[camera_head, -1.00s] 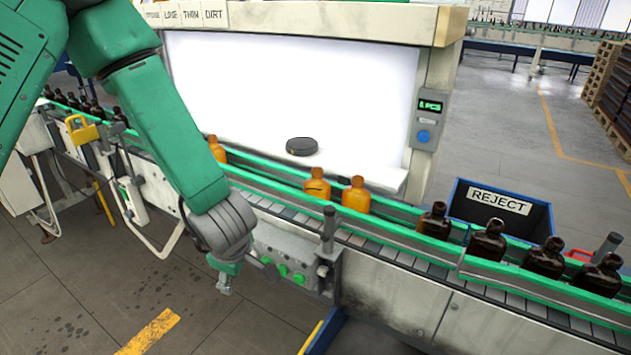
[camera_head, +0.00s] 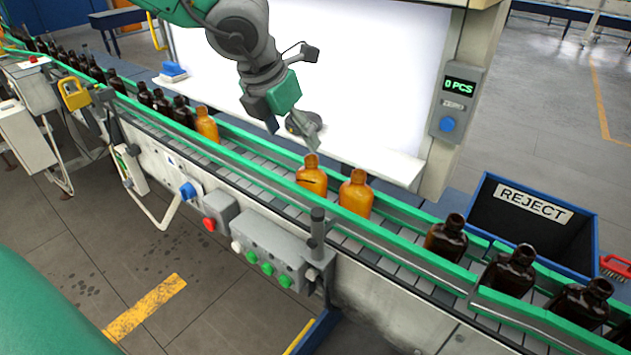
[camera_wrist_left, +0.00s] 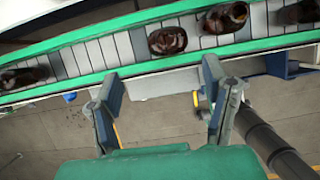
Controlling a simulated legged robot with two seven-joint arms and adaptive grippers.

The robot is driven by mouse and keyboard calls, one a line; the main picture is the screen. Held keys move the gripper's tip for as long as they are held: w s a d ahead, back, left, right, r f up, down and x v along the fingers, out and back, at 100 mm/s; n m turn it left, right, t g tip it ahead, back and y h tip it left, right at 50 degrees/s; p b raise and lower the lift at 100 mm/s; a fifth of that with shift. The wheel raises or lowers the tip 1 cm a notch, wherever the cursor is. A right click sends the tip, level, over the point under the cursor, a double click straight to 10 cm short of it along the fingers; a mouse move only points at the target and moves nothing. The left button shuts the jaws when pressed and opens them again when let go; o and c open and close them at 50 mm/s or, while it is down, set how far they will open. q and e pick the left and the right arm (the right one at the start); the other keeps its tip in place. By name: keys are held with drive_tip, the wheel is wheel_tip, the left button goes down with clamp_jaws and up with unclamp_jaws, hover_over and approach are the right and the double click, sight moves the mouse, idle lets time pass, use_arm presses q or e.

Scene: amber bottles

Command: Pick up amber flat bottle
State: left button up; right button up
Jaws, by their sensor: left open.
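Several bottles stand on the conveyor (camera_head: 405,262). Three are amber: one at the left (camera_head: 207,125), one in the middle with a dark mark on its side (camera_head: 311,177), and one just right of it (camera_head: 356,195). Which one counts as flat is hard to tell. My left gripper (camera_head: 304,130) hangs just above and behind the middle amber bottle, apart from it. In the left wrist view the left gripper (camera_wrist_left: 163,75) is open, with nothing between its fingers. Dark bottles on the belt show beyond it. My right gripper is not in view.
Green rails (camera_head: 405,235) line the conveyor. A bright white panel (camera_head: 375,80) with a ledge stands behind it. Dark bottles (camera_head: 510,268) stand at the right, near a blue REJECT bin (camera_head: 535,215). A button box (camera_head: 270,240) is in front.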

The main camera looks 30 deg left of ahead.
sight(308, 159)
use_arm(q)
drive_tip(key=x, duration=0.3)
drive_tip(key=d+b+x, duration=0.1)
drive_tip(key=x, duration=0.2)
drive_tip(key=shift+w+d+f, duration=0.1)
drive_tip(key=shift+d+f, duration=0.05)
drive_tip(key=shift+d, duration=0.1)
drive_tip(key=shift+w+f, duration=0.25)
drive_tip(key=shift+w+a+f, duration=0.1)
drive_tip(key=shift+a+f, duration=0.1)
drive_tip(key=shift+f, duration=0.4)
drive_tip(key=x, duration=0.3)
drive_tip(key=shift+w+a+f, duration=0.15)
drive_tip(key=shift+a+f, duration=0.1)
drive_tip(key=shift+a, duration=0.05)
drive_tip(key=shift+w+d+f, duration=0.15)
drive_tip(key=shift+w+f, duration=0.05)
drive_tip(key=shift+d+r, duration=0.1)
drive_tip(key=shift+d, duration=0.25)
drive_tip(key=shift+d+r, duration=0.1)
drive_tip(key=shift+c, duration=1.2)
drive_tip(key=shift+s, duration=0.1)
drive_tip(key=c, duration=0.7)
drive_tip(key=shift+c, duration=0.5)
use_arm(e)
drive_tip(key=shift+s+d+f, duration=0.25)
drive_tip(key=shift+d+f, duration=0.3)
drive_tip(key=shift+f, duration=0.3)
